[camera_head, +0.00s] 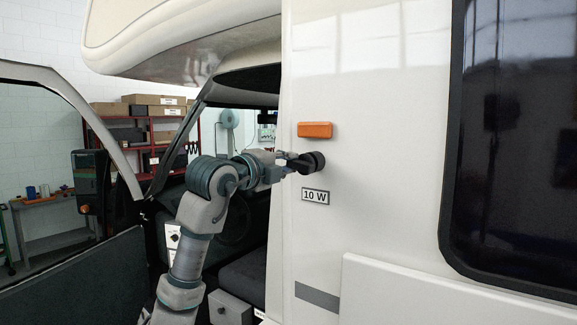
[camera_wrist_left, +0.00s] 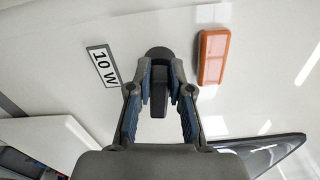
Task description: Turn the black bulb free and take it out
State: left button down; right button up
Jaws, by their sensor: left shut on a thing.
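The black bulb (camera_head: 319,161) is at the white motorhome wall, between the orange marker light and the "10 W" label. It also shows in the left wrist view (camera_wrist_left: 159,54), as a dark rounded end with a narrower dark part running back between my fingers. My left gripper (camera_head: 298,163) comes in from the left and is shut on the bulb. In the left wrist view, its two blue-grey fingers (camera_wrist_left: 160,85) press on the bulb from both sides. Whether the bulb still touches the wall is hard to tell. My right gripper is not in view.
The orange marker light (camera_head: 315,130) sits just above the bulb, and the "10 W" label (camera_head: 315,196) just below. A dark window (camera_head: 515,140) is at the right. The cab door (camera_head: 80,280) stands open at the left. The wall between bulb and window is clear.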

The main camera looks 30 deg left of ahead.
pick_arm(q)
jog(key=shift+s+a+b, duration=0.15)
jog(key=shift+s+b, duration=0.35)
jog(key=shift+s, duration=0.7)
jog(key=c, duration=1.8)
grip_release()
jog(key=shift+c, duration=0.2)
grip_shut()
jog(key=shift+s, duration=0.1)
jog(key=shift+s+a+b, duration=0.2)
jog(key=shift+s+b, duration=0.35)
jog(key=shift+s, duration=0.65)
jog(key=shift+s+a+b, duration=0.15)
jog(key=shift+s+b, duration=0.35)
jog(key=shift+s, duration=0.7)
jog(key=shift+w, duration=0.15)
